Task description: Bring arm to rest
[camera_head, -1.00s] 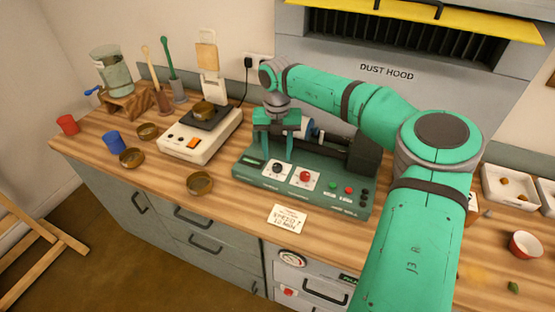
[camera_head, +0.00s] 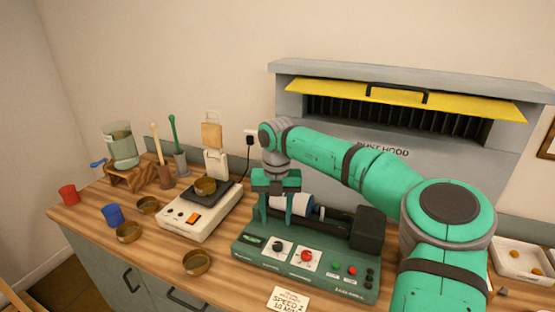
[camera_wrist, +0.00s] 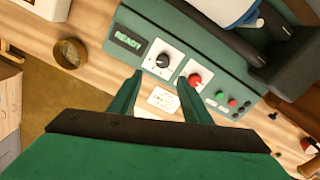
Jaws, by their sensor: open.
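My gripper (camera_head: 275,211) is at the end of my green arm, above the left part of the green roller machine (camera_head: 300,262). Its two fingers point down, spread apart with nothing between them. In the wrist view the open fingers (camera_wrist: 158,92) show over the machine's front, with a lit READY display, a black dial, a red knob and several small buttons. A white jar or drum (camera_head: 298,205) lies on the machine's rollers, partly behind the gripper. I cannot tell whether the fingers touch the machine.
Several brass bowls, a blue cup (camera_head: 112,215) and a red cup (camera_head: 69,194) are farther left. The dust hood (camera_head: 400,120) stands behind. A written card (camera_head: 288,300) lies in front.

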